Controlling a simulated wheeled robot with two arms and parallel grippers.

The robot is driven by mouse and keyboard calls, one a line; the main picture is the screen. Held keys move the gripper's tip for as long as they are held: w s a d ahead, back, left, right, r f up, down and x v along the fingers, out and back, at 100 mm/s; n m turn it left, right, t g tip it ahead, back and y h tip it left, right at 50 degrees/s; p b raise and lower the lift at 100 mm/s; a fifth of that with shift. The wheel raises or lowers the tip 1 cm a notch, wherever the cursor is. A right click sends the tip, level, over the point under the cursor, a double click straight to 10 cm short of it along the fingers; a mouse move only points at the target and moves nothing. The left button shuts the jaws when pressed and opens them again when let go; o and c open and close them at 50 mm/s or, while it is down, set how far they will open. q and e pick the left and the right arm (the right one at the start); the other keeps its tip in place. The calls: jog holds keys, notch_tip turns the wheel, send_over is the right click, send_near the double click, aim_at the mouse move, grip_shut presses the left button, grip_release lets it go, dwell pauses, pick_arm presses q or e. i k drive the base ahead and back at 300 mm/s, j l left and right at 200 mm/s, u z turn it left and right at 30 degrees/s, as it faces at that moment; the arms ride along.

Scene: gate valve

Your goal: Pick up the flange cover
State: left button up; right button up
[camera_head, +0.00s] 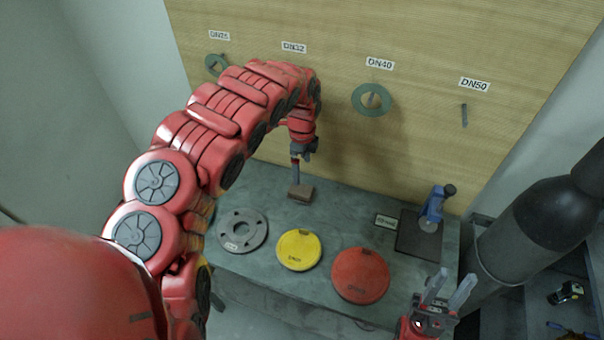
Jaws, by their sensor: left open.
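Three round discs lie on the grey-green bench: a grey flange with bolt holes (243,231), a yellow disc (299,250) and a red disc (360,275). The picture does not make clear which one is the flange cover. My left gripper (297,168) points down behind the discs, just above a small brown block (301,193). It is open; its fingers look small and partly overlap from this angle. My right gripper (449,289) is at the lower right, to the right of the red disc, with its two fingers apart and empty.
A wooden board (390,40) behind the bench carries labels and hanging green rings (372,99). A blue tool (434,206) stands on a dark plate (418,240) at the bench's right. A dark cylinder (525,235) stands farther right.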

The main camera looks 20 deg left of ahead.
aim_at(298, 249)
jog(key=k, duration=1.5)
